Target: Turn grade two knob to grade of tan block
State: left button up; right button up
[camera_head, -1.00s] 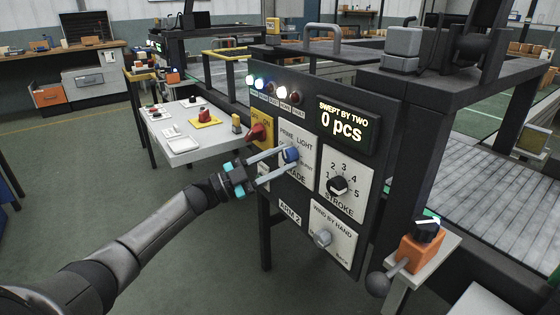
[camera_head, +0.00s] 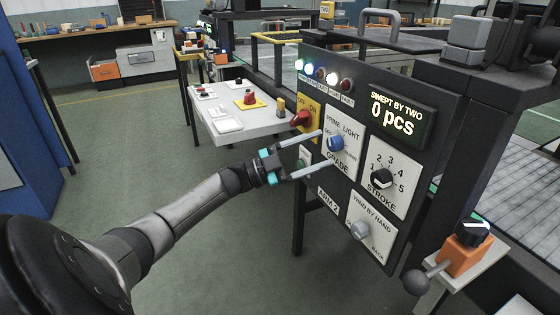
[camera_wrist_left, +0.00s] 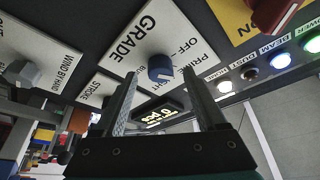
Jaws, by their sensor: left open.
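The blue grade knob (camera_head: 336,143) sits on a white plate marked GRADE (camera_head: 338,163) on the dark control panel. PRIME and LIGHT read along the plate's top; other lettering is partly hidden by the knob and gripper. A label ARM 2 is below. My left gripper (camera_head: 325,149) is open, its two long fingers pointing at the knob, one above and one below. In the left wrist view the knob (camera_wrist_left: 160,68) shows between the open fingertips (camera_wrist_left: 159,76), apparently untouched. I cannot pick out a tan block with certainty. My right gripper is out of view.
Near the knob are a red switch (camera_head: 301,119) on a yellow plate, the STROKE knob (camera_head: 381,178) and the hand-wind knob (camera_head: 359,230). A display (camera_head: 396,116) reads 0 pcs. A white side table (camera_head: 238,123) stands behind. Floor is clear on the left.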

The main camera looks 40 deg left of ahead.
pick_arm(q)
jog(key=p+v, duration=0.1)
jog(key=v, duration=1.2)
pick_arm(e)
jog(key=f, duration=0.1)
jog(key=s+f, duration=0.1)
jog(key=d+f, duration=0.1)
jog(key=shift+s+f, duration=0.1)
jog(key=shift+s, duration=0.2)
pick_arm(q)
jog(key=shift+a+f, duration=0.1)
